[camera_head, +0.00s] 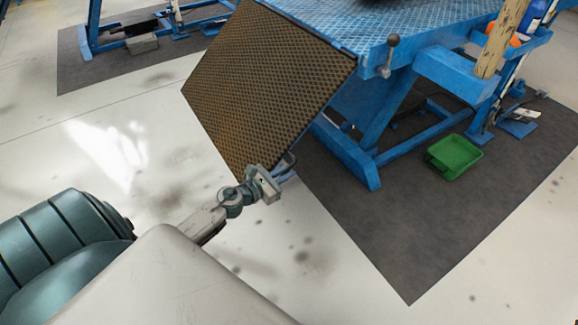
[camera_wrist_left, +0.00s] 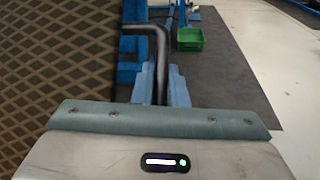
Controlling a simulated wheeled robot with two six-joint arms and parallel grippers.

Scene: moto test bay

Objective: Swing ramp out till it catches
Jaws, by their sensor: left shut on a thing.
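The ramp (camera_head: 265,75) is a brown panel with a diamond pattern, hinged along the edge of the blue lift table (camera_head: 370,22). It hangs tilted, sloping down to the left from the table. My left gripper (camera_head: 284,168) is at the ramp's lower near corner, shut on a dark bent bar handle. In the left wrist view the handle (camera_wrist_left: 161,62) runs between the blue fingers (camera_wrist_left: 172,88), with the ramp's patterned face (camera_wrist_left: 60,60) on the left. My right gripper is not in view.
A green bin (camera_head: 454,156) sits on the dark mat (camera_head: 400,235) right of the table's blue legs. It also shows in the left wrist view (camera_wrist_left: 190,39). A wooden post (camera_head: 500,40) stands at the right. The pale floor (camera_head: 130,150) left of the ramp is clear.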

